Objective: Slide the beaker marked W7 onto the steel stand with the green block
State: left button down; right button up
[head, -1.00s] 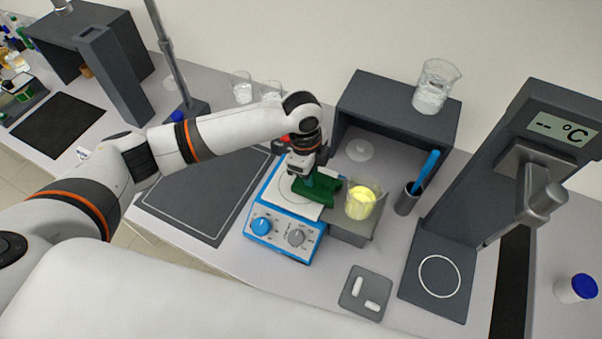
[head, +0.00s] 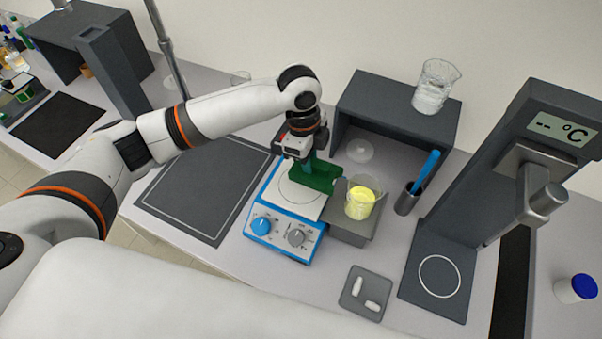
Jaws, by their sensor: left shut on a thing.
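A glass beaker (head: 361,203) with yellow liquid stands upright on the grey steel stand (head: 352,234), just right of the hotplate. I cannot read any mark on it. My left gripper (head: 306,168) points down above the back of the hotplate and is shut on the green block (head: 320,178). The block is left of and behind the beaker; its right end is near the stand, and a small gap appears between it and the glass. The gripper partly hides the block. My right gripper is not in view.
The blue hotplate (head: 283,237) has two knobs in front. A grey shelf (head: 385,117) behind carries a clear beaker (head: 434,88). A cup with a blue stick (head: 407,200) stands close right of the stand. A small tray (head: 353,303) lies in front.

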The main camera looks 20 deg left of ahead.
pick_arm(q)
jog(key=shift+r, duration=2.85)
